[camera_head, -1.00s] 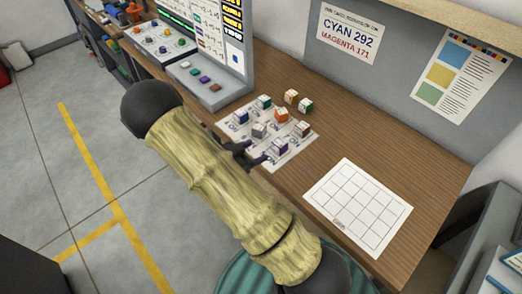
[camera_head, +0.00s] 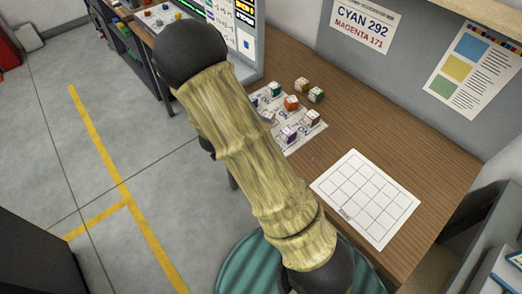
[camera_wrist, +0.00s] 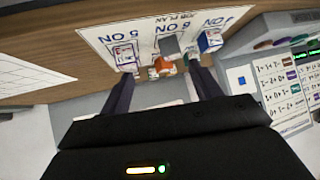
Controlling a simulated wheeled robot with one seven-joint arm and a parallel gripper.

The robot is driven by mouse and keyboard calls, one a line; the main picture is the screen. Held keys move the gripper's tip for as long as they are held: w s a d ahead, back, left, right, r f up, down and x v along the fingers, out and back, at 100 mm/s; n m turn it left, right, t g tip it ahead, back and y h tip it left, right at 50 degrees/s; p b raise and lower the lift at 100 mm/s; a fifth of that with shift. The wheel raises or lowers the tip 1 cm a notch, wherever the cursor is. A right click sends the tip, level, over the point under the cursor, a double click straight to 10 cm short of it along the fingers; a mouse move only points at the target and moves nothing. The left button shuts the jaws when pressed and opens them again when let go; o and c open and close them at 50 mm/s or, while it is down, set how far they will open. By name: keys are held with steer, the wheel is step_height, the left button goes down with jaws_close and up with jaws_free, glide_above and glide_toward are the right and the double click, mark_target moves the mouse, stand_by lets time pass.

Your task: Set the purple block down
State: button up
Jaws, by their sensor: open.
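The purple block (camera_head: 289,133) stands on the near end of a printed sheet (camera_head: 270,98) on the wooden desk. In the wrist view the purple block (camera_wrist: 124,54) sits on the sheet, close to the left fingertip and apart from the space between the fingers. My gripper (camera_wrist: 160,70) is open, its two dark fingers wide apart, with nothing held. Between the fingers, farther off, show a grey block (camera_wrist: 170,47) and an orange block (camera_wrist: 164,66). In the head view my arm hides the gripper.
A brown block (camera_head: 312,117) and a teal block (camera_head: 274,89) stand on the sheet. Two blocks (camera_head: 309,90) stand off it, toward the wall. A white grid sheet (camera_head: 366,199) lies empty at right, with bare desk around it. A panel console (camera_head: 238,40) stands beyond the arm.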

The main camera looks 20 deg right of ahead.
steer(key=s+a+r+n+y, duration=0.5)
steer(key=s+r+n+y, duration=0.1)
steer(key=r+y, duration=0.15)
steer(key=s+d+r+n+g, duration=0.1)
steer(key=s+r+n, duration=0.1)
steer(key=s, duration=0.4)
steer(key=s+d+r+n+g, duration=0.2)
steer(key=s+n, duration=0.1)
steer(key=s, duration=0.3)
steer(key=shift+r+g, duration=0.3)
steer(key=shift+s, duration=0.1)
